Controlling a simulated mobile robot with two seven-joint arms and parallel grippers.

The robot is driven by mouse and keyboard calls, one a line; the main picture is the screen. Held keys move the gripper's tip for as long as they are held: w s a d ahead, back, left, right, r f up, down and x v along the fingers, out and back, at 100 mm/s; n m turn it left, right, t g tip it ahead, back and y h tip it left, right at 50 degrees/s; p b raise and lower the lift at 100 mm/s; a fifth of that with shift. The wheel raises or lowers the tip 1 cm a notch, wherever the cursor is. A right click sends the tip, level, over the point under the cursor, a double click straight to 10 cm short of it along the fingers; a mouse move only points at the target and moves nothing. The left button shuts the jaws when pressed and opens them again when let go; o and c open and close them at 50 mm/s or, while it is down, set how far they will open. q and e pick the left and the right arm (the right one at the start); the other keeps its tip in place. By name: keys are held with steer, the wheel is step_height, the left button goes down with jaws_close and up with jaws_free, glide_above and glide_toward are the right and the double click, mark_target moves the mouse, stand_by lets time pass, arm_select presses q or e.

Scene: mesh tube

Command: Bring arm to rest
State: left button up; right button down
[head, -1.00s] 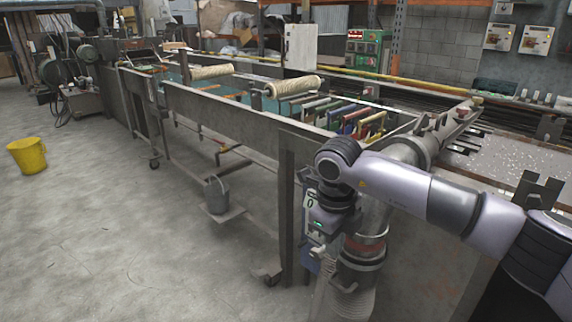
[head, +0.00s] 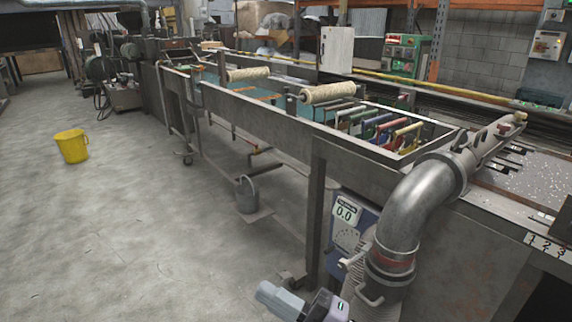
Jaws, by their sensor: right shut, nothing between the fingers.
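My right gripper (head: 275,298) shows at the bottom edge of the head view, low in front of the trough's near end. Its grey fingers point up and left, and they look shut and empty. Only this end of my right arm is in view; the rest is cut off below. My left gripper is not in view.
A long metal trough (head: 265,121) runs back left. A grey watering can (head: 246,195) sits under it. A yellow bucket (head: 71,146) stands on open floor.

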steer(key=d+f+m+t+h, duration=0.7)
steer(key=d+f+m+h, duration=0.4)
steer(key=m, duration=0.5)
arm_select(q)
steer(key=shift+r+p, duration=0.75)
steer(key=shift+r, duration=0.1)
arm_select(e)
steer(key=s+d+f+m+g+h, duration=0.5)
steer(key=s+d+f+m+h, duration=0.1)
steer(key=s+d+f, duration=0.5)
steer(key=shift+s+f+m+g+h, duration=0.3)
steer(key=shift+s+f+m+g, duration=0.1)
steer(key=shift+s+f+m, duration=0.6)
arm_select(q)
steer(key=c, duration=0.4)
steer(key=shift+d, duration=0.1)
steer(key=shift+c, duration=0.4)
arm_select(e)
steer(key=shift+d, duration=0.15)
